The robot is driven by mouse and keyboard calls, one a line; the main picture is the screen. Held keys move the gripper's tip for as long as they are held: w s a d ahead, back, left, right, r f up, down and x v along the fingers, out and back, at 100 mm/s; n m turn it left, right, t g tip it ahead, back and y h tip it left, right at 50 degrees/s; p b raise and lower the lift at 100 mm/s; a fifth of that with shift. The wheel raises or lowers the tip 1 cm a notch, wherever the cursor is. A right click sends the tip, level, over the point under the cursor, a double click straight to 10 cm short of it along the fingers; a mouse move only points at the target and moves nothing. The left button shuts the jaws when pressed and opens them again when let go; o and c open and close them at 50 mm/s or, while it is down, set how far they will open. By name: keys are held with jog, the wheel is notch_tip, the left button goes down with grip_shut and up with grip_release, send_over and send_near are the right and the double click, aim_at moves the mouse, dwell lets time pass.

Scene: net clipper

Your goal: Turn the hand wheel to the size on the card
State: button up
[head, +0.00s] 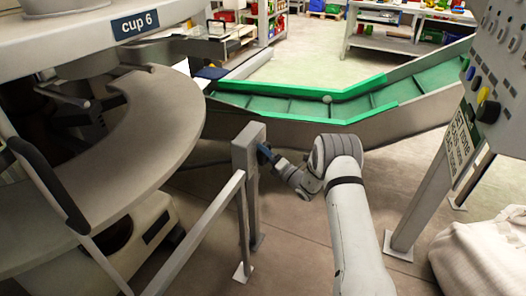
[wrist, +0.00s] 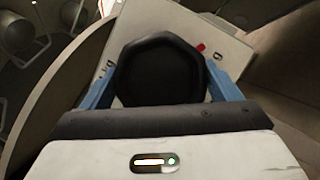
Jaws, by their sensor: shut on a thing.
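The hand wheel (wrist: 158,68) is a black, lobed knob in the middle of the wrist view. My gripper (wrist: 160,88) is shut on it, with one blue finger on each side. Behind the wheel is a pale dial plate (wrist: 228,50) with a red mark and a few dark characters, too partly hidden to read. In the head view my gripper (head: 266,152) is at the right side of a grey post (head: 247,146), and the wheel is hidden there. The settings card (head: 461,146) hangs on the right-hand panel; its lines are too small and slanted to read.
A round grey machine table (head: 165,140) with a "cup 6" sign (head: 136,24) fills the left. A metal railing (head: 205,215) stands in front of the post. A green conveyor (head: 300,108) runs behind my arm. A white sack (head: 485,255) lies at lower right.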

jog(key=shift+w+d+r+m+h+p, duration=0.15)
jog(key=shift+m+h+p, duration=0.25)
jog(key=shift+m, duration=0.55)
jog(key=shift+s+d+f+m+h+p, duration=0.1)
jog(key=shift+m+h+p, duration=0.25)
jog(key=shift+m, duration=0.6)
jog(key=o, duration=0.8)
jog(key=shift+o, duration=0.3)
jog(key=shift+a, duration=0.15)
jog(key=v, duration=0.7)
jog(key=shift+s+d+p, duration=0.25)
jog(key=shift+d+p, duration=0.05)
jog(key=shift+p, duration=0.15)
